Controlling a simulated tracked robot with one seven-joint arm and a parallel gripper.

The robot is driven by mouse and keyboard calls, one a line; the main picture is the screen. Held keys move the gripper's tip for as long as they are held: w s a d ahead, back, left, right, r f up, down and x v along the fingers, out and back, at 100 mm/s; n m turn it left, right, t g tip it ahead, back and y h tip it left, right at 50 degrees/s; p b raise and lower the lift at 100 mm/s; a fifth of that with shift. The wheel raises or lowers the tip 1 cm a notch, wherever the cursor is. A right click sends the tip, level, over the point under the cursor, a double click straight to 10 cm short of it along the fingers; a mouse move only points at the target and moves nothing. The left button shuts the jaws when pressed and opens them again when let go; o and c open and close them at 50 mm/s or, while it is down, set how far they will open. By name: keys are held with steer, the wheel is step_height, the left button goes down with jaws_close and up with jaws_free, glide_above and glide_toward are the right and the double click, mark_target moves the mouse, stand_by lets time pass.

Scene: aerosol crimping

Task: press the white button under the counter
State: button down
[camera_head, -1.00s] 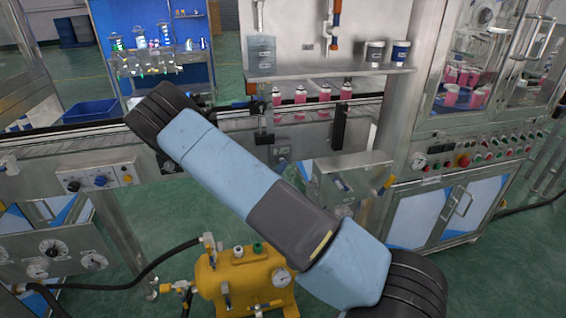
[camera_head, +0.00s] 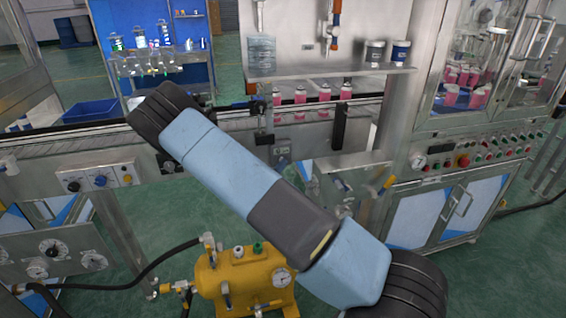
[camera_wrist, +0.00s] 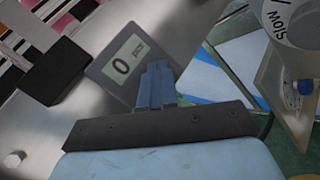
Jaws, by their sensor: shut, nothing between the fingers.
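My gripper (camera_wrist: 157,86) shows in the wrist view with its blue fingers together and nothing between them. The fingertips are in front of a grey display box (camera_wrist: 112,72) reading 0; I cannot tell whether they touch it. I cannot pick out a white button for certain in either view. A small pale, bolt-like piece (camera_wrist: 14,159) sits on the metal at lower left of the wrist view, apart from the fingers.
A yellow tank (camera_head: 245,282) with a hose stands on the floor. A white dial (camera_wrist: 298,22) and a blue knob (camera_wrist: 305,88) are right of my gripper.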

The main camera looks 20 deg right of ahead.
steer(key=shift+s, duration=0.85)
steer(key=shift+s, duration=0.1)
steer(key=shift+s, duration=2.4)
